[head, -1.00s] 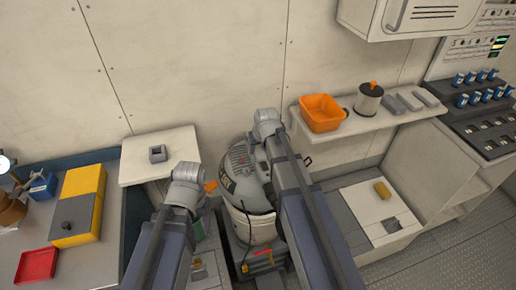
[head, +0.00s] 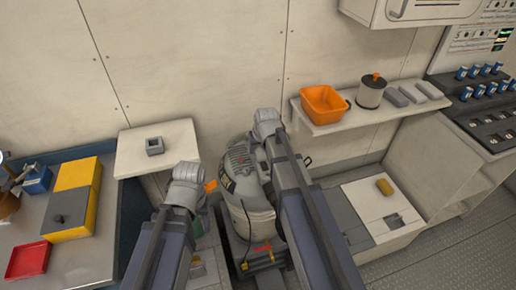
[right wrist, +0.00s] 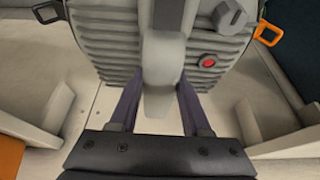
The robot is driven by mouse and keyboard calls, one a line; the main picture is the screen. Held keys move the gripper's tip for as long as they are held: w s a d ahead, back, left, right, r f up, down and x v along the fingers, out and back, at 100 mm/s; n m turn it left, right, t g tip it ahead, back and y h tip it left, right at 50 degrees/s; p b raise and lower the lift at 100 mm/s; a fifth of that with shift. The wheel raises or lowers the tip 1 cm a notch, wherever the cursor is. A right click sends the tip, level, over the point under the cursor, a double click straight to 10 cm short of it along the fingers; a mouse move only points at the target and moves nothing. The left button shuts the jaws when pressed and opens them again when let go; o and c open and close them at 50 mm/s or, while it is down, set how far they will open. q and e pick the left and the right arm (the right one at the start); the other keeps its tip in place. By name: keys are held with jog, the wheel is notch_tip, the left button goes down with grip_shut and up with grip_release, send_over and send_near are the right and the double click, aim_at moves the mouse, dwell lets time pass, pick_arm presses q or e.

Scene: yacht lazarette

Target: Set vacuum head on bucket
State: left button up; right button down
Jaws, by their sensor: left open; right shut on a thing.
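The grey ribbed vacuum head (head: 241,158) is over the pale round bucket (head: 246,218) in the head view; I cannot tell whether it is fully seated. In the right wrist view the vacuum head (right wrist: 105,45) shows a red button, a dark knob and its carrying handle (right wrist: 162,65). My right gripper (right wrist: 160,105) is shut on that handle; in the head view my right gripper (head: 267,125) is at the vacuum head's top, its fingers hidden. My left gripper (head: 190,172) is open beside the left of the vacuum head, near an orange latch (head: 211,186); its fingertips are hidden.
A white side table (head: 130,165) with a small grey block stands left. A bench (head: 85,265) with a yellow-grey box (head: 73,215) and red tray (head: 27,260) is further left. A wall shelf (head: 345,118) with an orange bin (head: 323,103) and a canister (head: 371,92) is right.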

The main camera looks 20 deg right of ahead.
jog(key=shift+f+b, duration=1.25)
dwell(1.8)
jog(key=shift+c, duration=1.4)
grip_release()
jog(key=shift+s, duration=0.15)
jog(key=shift+r, duration=0.1)
jog(key=p+v, duration=0.7)
jog(key=shift+s+r, duration=0.2)
jog(key=shift+r, duration=0.15)
jog(key=shift+a+f, duration=0.1)
